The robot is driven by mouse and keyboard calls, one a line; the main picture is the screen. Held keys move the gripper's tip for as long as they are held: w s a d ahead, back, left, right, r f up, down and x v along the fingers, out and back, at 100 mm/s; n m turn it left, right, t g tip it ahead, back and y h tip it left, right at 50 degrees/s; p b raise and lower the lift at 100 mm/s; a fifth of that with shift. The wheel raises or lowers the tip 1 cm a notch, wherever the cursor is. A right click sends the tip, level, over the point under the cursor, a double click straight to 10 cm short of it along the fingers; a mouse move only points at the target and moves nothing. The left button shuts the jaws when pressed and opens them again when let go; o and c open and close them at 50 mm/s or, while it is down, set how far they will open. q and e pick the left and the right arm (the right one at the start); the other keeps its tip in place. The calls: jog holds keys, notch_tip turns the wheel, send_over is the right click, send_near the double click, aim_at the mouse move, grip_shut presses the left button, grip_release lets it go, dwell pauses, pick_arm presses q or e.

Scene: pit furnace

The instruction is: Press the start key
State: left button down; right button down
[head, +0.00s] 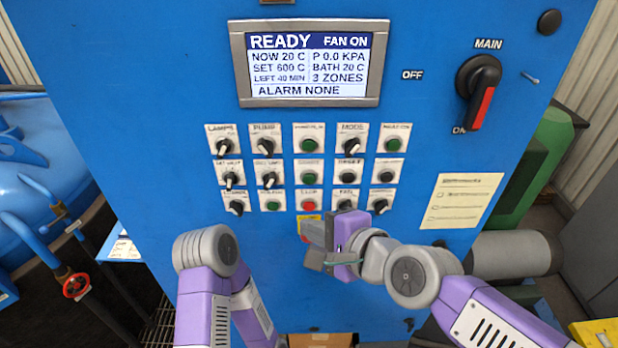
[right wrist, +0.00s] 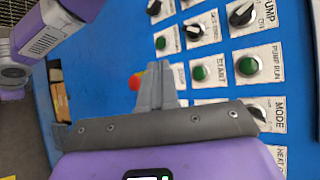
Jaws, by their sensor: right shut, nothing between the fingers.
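The start key is a green round button (head: 310,173) in the middle row of the blue panel. In the right wrist view the green button (right wrist: 198,73) has a label that reads START. My right gripper (head: 316,240) is shut and empty, below the lowest row of controls and partly covering a yellow-backed button. In the right wrist view its fingertips (right wrist: 155,73) show to the left of the start key, apart from it in the picture. The gap to the panel is hard to judge. My left gripper is not in view; only left arm links show.
A red button (head: 308,206) sits just below the start key, with black knobs and other green buttons around it. The display (head: 310,62) reads READY, FAN ON, ALARM NONE. The main switch (head: 478,90) is at upper right. A blue vessel (head: 35,170) stands at left.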

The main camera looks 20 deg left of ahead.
aim_at(309, 179)
jog(key=shift+w+a+b, duration=0.15)
jog(key=shift+w+a, duration=0.25)
jog(key=shift+w, duration=1)
jog(key=shift+w+a+b, duration=0.15)
jog(key=shift+w+a, duration=0.25)
jog(key=shift+w, duration=1.05)
jog(key=shift+w+a+b, duration=0.15)
jog(key=shift+w+a, duration=0.25)
jog(key=shift+w, duration=1)
jog(key=shift+w, duration=0.15)
jog(key=shift+w+a, duration=0.1)
jog(key=shift+w, duration=0.2)
jog(key=shift+w+a+p, duration=0.1)
jog(key=shift+w+p, duration=0.2)
jog(key=shift+s, duration=0.1)
jog(key=shift+s+d, duration=0.25)
jog(key=shift+s, duration=0.4)
